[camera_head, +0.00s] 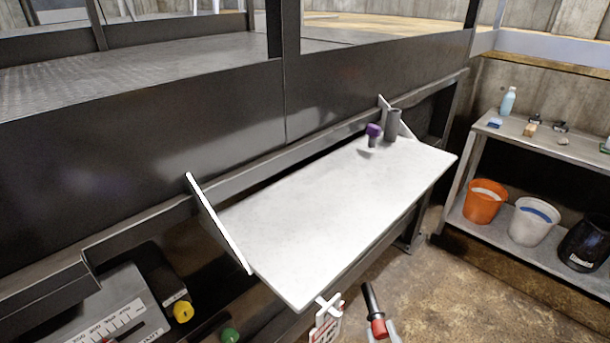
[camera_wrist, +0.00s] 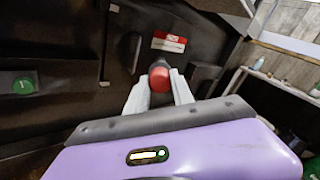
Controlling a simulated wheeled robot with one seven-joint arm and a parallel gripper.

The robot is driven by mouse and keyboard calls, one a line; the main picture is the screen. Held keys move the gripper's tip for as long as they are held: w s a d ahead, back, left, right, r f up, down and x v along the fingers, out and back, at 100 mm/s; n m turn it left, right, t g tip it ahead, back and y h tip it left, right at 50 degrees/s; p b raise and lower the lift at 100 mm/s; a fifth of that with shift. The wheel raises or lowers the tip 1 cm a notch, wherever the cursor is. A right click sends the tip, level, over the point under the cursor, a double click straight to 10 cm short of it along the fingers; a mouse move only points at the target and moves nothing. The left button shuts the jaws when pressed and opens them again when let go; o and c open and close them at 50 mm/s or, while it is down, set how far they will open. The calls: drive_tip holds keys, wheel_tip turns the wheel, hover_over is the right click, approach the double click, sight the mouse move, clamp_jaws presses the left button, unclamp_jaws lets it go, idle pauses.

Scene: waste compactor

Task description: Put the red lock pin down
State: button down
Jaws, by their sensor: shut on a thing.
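The red lock pin (camera_head: 379,328) shows at the bottom edge of the head view, with a red end and a dark shaft pointing up and away. My gripper (camera_head: 385,335) has its pale fingers around the red end, partly cut off by the frame. In the wrist view the pin's red end (camera_wrist: 160,80) sits between the two fingers of my gripper (camera_wrist: 158,94), which is shut on it. The pin is in front of the near right edge of the white shelf (camera_head: 325,215), not over its surface.
The white shelf is mostly bare. A purple-headed object (camera_head: 373,130) and a grey cylinder (camera_head: 393,125) stand at its far end. A red-and-white tag (camera_head: 327,327) hangs near the front corner. A rack with buckets (camera_head: 484,202) stands at right.

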drive_tip(key=shift+m+h, duration=0.5)
drive_tip(key=shift+h, duration=0.2)
drive_tip(key=shift+s+d+f, duration=0.15)
drive_tip(key=shift+s+d, duration=0.1)
drive_tip(key=shift+d, duration=0.5)
drive_tip(key=shift+s+d+f, duration=0.1)
drive_tip(key=shift+s+d, duration=0.1)
drive_tip(key=shift+d, duration=0.6)
drive_tip(key=shift+s+d+f, duration=0.15)
drive_tip(key=shift+s+d, duration=0.1)
drive_tip(key=shift+d, duration=0.5)
drive_tip(key=s+a+f+n+y, duration=0.1)
drive_tip(key=a+f+y, duration=0.1)
drive_tip(key=a+f, duration=0.2)
drive_tip(key=s+d+f+m+h, duration=0.1)
drive_tip(key=d+f+h, duration=0.1)
drive_tip(key=d+f, duration=0.2)
drive_tip(key=shift+s+d+f, duration=0.15)
drive_tip(key=shift+d+f, duration=0.05)
drive_tip(key=shift+f, duration=0.95)
drive_tip(key=shift+a, duration=0.1)
